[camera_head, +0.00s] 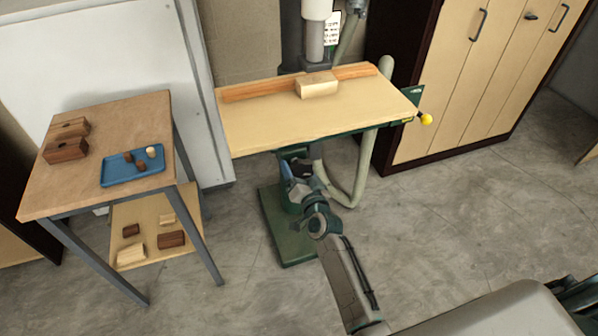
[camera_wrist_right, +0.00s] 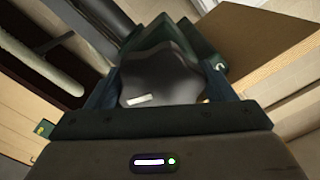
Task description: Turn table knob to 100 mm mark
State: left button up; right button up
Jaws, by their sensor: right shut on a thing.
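The table knob (camera_wrist_right: 160,72) is black with rounded lobes and a white mark on its face, low and left of centre in the right wrist view. My right gripper (camera_wrist_right: 160,82) is shut on it, with one finger at each side. In the head view my right gripper (camera_head: 299,180) is under the front edge of the machine's table (camera_head: 270,120), at the column; the knob is small and dark there. I cannot make out a millimetre scale or its reading. My left gripper is not in view.
An orange fence (camera_head: 245,90) and a pale wood block (camera_head: 317,87) are on the machine table. A yellow ball handle (camera_head: 426,119) sticks out at its right. A side table (camera_head: 85,185) with a blue tray (camera_head: 118,179) stands left. A hose (camera_head: 362,175) hangs beside the column.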

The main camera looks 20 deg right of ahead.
jog(key=shift+w+r, duration=0.15)
jog(key=shift+r, duration=0.35)
jog(key=o, duration=1)
jog(key=shift+c, duration=0.2)
jog(key=shift+f, duration=0.1)
jog(key=shift+s+f, duration=0.15)
jog(key=shift+s, duration=0.05)
jog(key=shift+s, duration=0.35)
jog(key=s+b, duration=0.2)
jog(key=s, duration=0.8)
jog(key=shift+d+b, duration=0.2)
jog(key=shift+b, duration=0.1)
